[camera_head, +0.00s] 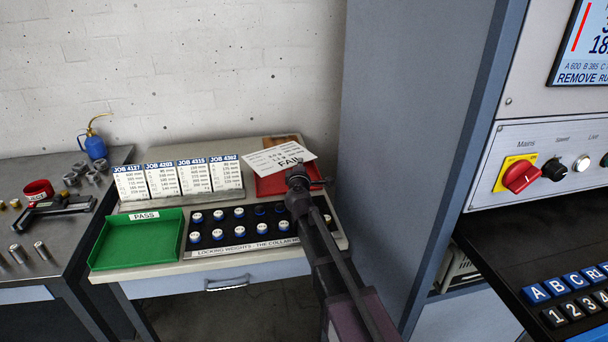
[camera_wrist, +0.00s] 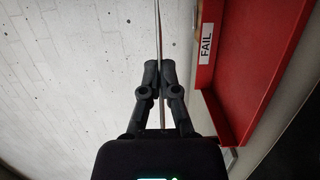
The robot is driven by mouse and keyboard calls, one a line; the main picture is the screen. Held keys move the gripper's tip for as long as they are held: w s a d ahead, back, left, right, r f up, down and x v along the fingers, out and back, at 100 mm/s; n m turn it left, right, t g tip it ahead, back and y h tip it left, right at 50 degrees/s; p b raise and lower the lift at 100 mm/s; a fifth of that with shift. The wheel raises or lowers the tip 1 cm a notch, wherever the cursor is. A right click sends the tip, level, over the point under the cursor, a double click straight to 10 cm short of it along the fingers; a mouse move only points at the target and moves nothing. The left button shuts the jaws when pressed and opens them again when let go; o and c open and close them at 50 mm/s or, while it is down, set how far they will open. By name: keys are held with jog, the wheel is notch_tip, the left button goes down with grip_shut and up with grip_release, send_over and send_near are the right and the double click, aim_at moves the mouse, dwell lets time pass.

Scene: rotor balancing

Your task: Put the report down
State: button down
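The report (camera_head: 268,158) is a white printed sheet with the word FAIL showing at its lower right. My gripper (camera_head: 297,174) is shut on its near edge and holds it over the back of the red tray (camera_head: 268,188), partly covering that tray. In the wrist view, the report (camera_wrist: 157,35) shows edge-on as a thin line between the closed fingers of my gripper (camera_wrist: 160,78). The red tray (camera_wrist: 222,108) with its FAIL label (camera_wrist: 206,43) lies just to the right there, and the sheet appears apart from it.
A green PASS tray (camera_head: 135,248) stands at the bench's left. A tall grey cabinet (camera_head: 395,130) stands close on the right. A metal bench (camera_head: 70,235) with tools is at left.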

jog(key=shift+f+b, duration=0.95)
jog(key=shift+f, duration=0.3)
jog(key=shift+f+b, duration=0.6)
jog(key=c, duration=1.3)
grip_release()
jog(key=shift+c, duration=0.2)
jog(key=o, duration=0.5)
jog(key=shift+o, duration=0.2)
jog(key=shift+r, duration=0.2)
